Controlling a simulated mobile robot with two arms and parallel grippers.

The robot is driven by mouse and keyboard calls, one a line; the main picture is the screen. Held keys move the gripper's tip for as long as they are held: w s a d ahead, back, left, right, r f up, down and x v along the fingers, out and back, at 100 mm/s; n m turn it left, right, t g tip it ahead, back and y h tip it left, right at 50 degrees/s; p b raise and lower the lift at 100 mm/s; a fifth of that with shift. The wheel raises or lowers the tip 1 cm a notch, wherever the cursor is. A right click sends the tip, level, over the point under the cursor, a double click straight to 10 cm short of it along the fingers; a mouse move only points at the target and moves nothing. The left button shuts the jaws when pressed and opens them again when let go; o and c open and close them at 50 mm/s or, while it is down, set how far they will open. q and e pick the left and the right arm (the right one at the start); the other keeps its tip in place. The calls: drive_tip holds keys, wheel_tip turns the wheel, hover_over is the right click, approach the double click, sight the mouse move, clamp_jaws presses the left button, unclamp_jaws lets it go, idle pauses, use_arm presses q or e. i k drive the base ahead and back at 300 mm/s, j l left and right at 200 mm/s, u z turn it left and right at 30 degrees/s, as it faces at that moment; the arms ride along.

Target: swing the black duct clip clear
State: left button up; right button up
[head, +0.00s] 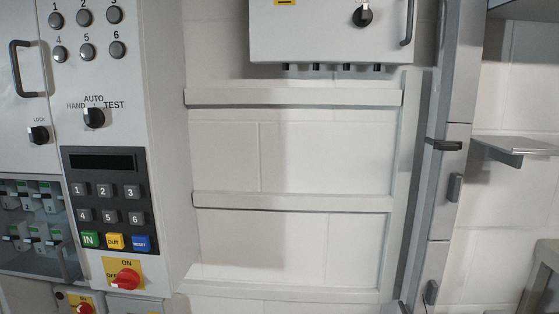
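A vertical grey duct (452,95) runs down the right side of the head view. A small black clip (445,145) lies roughly level across the duct's face, with its right end near the duct's right edge. Two dark grey pieces sit lower on the duct, one upright (455,187) and one near the bottom (431,292). Neither of my grippers is in view, and nothing touches the black clip.
A tall control cabinet (170,150) with a keypad (104,190) and a red switch (126,279) stands at left. A wall box (330,35) hangs above pale rails (290,202). A grey shelf (515,147) juts out right of the duct. The wall between looks clear.

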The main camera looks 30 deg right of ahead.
sight(440, 146)
drive_tip(key=z, duration=1.95)
